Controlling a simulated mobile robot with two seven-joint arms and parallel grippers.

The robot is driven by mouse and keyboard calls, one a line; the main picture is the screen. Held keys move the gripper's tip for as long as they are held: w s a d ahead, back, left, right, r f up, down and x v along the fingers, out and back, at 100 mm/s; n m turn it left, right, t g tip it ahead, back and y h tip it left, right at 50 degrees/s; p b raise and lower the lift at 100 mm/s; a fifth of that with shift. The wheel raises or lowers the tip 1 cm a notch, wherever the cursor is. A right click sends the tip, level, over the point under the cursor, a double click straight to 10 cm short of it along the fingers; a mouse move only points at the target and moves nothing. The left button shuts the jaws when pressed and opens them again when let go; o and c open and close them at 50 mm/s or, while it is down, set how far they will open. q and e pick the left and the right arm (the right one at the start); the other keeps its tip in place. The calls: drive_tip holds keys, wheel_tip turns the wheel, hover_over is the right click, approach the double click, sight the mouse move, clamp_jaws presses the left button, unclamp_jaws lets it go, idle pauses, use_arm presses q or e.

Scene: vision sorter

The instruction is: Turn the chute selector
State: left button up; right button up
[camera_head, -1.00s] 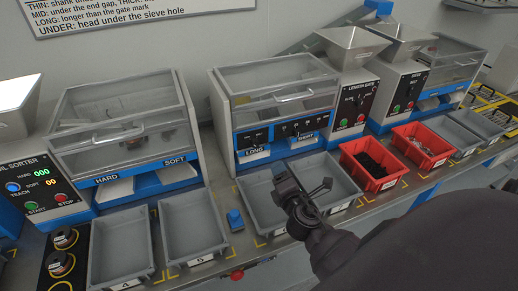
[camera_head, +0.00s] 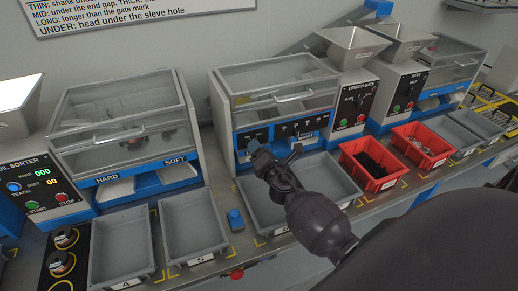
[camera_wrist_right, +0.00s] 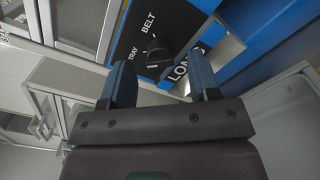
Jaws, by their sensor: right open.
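The chute selector is a black knob (camera_wrist_right: 159,54) on a dark panel marked TRAY and BELT, above the LONG label. My left gripper is not in view.
Red bins (camera_head: 368,183) stand to the right. The middle machine has a clear lid with a handle (camera_head: 294,96) above the panel. My right arm covers the lower right.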

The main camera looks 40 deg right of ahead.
drive_tip(key=shift+w+d, duration=0.1)
drive_tip(key=shift+w, duration=0.35)
drive_tip(key=c, duration=0.9)
